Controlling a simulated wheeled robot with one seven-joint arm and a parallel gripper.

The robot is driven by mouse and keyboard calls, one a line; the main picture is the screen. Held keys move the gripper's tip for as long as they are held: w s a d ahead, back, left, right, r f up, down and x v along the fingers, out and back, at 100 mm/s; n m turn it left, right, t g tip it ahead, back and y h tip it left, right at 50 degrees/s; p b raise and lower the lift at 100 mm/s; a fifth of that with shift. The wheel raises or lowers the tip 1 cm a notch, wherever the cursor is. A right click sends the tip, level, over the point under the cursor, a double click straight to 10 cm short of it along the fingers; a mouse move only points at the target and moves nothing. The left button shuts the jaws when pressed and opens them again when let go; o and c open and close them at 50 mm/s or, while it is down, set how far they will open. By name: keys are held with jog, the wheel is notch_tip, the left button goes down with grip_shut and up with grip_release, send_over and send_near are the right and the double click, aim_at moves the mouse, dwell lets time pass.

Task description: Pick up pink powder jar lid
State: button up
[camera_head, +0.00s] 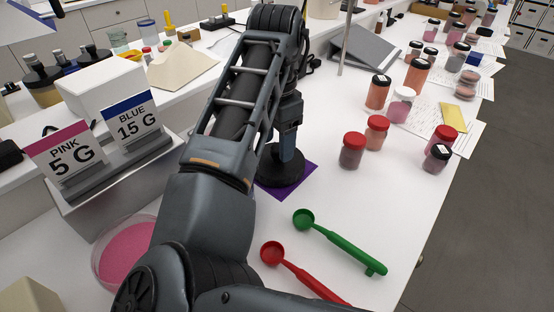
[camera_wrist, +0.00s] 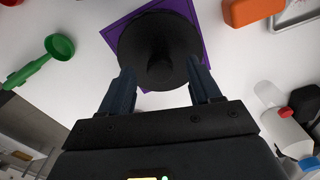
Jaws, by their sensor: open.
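A round black lid with a raised centre knob lies on a purple square mat (camera_head: 302,188). The lid (camera_head: 281,177) is below my gripper (camera_head: 289,152) in the head view. In the wrist view the lid (camera_wrist: 135,42) fills the top middle, on the purple mat (camera_wrist: 209,28). My gripper (camera_wrist: 161,78) is open there, with one finger on each side of the knob (camera_wrist: 160,72). I cannot tell whether the fingers touch the lid. The open jar of pink powder (camera_head: 127,250) stands at the lower left, partly hidden by my arm.
A green scoop (camera_head: 340,244) and a red scoop (camera_head: 290,268) lie right of my arm. Red-lidded jars (camera_head: 352,150) stand farther right. PINK 5 G (camera_head: 65,155) and BLUE 15 G (camera_head: 131,118) signs stand on the left.

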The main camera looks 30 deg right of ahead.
jog(key=shift+f, duration=1.35)
jog(key=shift+c, duration=0.4)
jog(key=c, duration=1)
